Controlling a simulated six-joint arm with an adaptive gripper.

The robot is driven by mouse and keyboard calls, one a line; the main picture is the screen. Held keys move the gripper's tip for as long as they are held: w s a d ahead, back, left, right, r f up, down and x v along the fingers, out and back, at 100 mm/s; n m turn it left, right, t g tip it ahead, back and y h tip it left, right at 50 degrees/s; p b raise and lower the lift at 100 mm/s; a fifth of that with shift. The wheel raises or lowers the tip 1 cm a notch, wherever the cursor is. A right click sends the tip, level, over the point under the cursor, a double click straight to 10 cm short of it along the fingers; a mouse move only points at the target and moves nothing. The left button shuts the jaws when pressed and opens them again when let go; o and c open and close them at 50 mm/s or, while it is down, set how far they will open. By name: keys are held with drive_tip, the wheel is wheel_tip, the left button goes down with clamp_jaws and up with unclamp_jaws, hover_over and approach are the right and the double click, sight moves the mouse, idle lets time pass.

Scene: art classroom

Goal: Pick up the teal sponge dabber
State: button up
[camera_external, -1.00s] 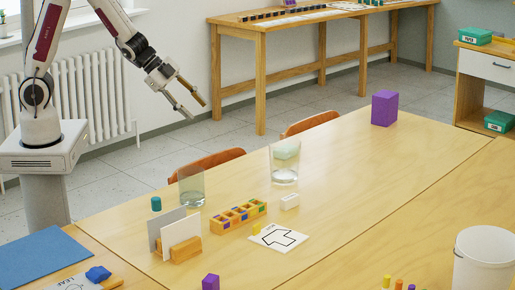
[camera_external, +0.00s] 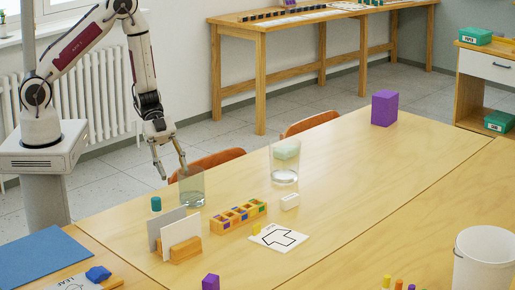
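A small teal cylinder (camera_external: 156,204), which looks like the sponge dabber, stands upright on the table near its left edge, behind the card holder. Its lower part is partly hidden by the cards. My gripper (camera_external: 174,174) points down with its two fingers spread and nothing between them. In the picture it is above and a little to the right of the teal cylinder, apart from it. One fingertip overlaps the rim area of a clear glass (camera_external: 192,190); I cannot tell how close they are.
A wooden holder (camera_external: 186,250) with upright cards (camera_external: 166,226) stands just in front of the teal cylinder. The table's right half is mostly clear.

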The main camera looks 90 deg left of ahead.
sight(156, 198)
drive_tip(key=s+d+h, duration=0.1)
drive_tip(key=d, duration=0.1)
drive_tip(key=s+d+f+m+g+h, duration=0.1)
drive_tip(key=s+d, duration=0.1)
drive_tip(key=s+d+g+h, duration=0.1)
drive_tip(key=s, duration=0.1)
drive_tip(key=shift+s+d+f+h, duration=0.15)
drive_tip(key=shift+d+f+h, duration=0.15)
drive_tip(key=shift+d+h, duration=0.1)
drive_tip(key=shift+d+r+m, duration=0.15)
drive_tip(key=shift+d+m, duration=0.25)
drive_tip(key=shift+x, duration=1.3)
drive_tip(key=shift+d, duration=0.1)
drive_tip(key=shift+x, duration=2.5)
drive_tip(key=c, duration=1)
